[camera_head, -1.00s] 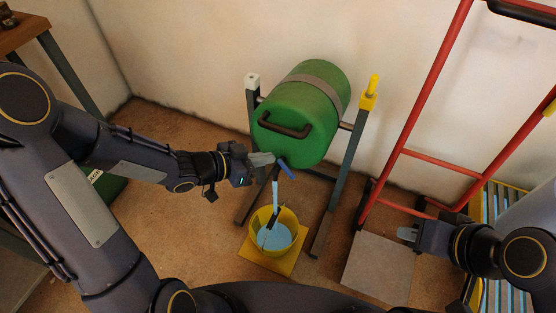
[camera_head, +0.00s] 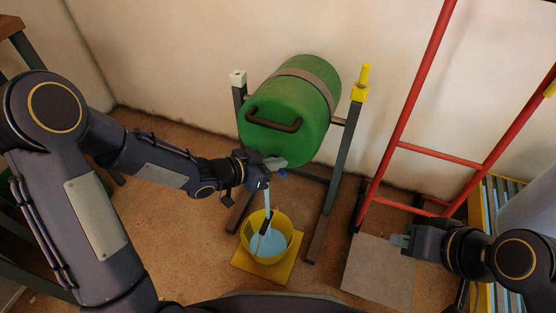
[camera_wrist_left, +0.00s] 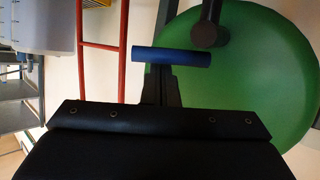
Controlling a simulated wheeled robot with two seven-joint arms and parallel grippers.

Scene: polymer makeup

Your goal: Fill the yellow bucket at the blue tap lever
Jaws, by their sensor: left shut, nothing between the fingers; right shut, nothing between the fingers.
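The yellow bucket (camera_head: 247,242) stands upright on a yellow board (camera_head: 279,272) below the green barrel (camera_head: 290,95). A pale blue stream (camera_head: 267,199) runs down into it, and pale blue liquid (camera_head: 271,245) shows inside. A dark handle crosses its opening. My left gripper (camera_head: 275,162) is shut and empty at the barrel's lower front, covering most of the blue tap lever (camera_head: 283,173). In the left wrist view the lever (camera_wrist_left: 171,56) lies crosswise just beyond the fingertips (camera_wrist_left: 161,72); contact is unclear. My right gripper (camera_head: 398,241) is shut and empty at right, away from the bucket.
The barrel rests on a grey-legged stand (camera_head: 343,165) with a yellow post top (camera_head: 361,83). A red frame (camera_head: 411,90) with a grey plate (camera_head: 377,272) stands at right. A yellow-edged, striped unit is beyond it. Floor left of the bucket is clear.

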